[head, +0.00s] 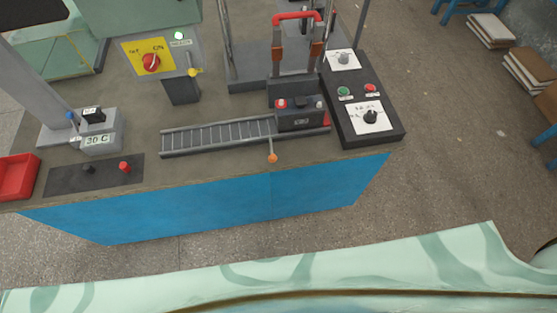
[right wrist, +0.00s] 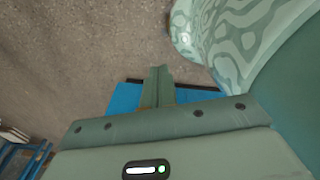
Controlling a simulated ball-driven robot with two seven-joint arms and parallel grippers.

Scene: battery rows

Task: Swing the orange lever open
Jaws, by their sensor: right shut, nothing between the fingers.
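The orange lever (head: 272,157) is a small orange knob on a short thin stem. It sits at the front edge of the roller track (head: 200,148), near the track's right part, and its stem runs up to the track's front rail. My right gripper (right wrist: 158,72) shows only in the right wrist view. Its fingers are together and empty, over the floor and a blue strip of the bench. No gripper shows in the head view, so neither is seen near the lever. The lever is not visible in the right wrist view.
A battery-like dark block (head: 301,116) sits at the track's right end, under a red-handled frame (head: 297,15). A button panel (head: 362,112) stands right of it. A red tray (head: 18,177) lies at the left edge. Bench top before the track is clear.

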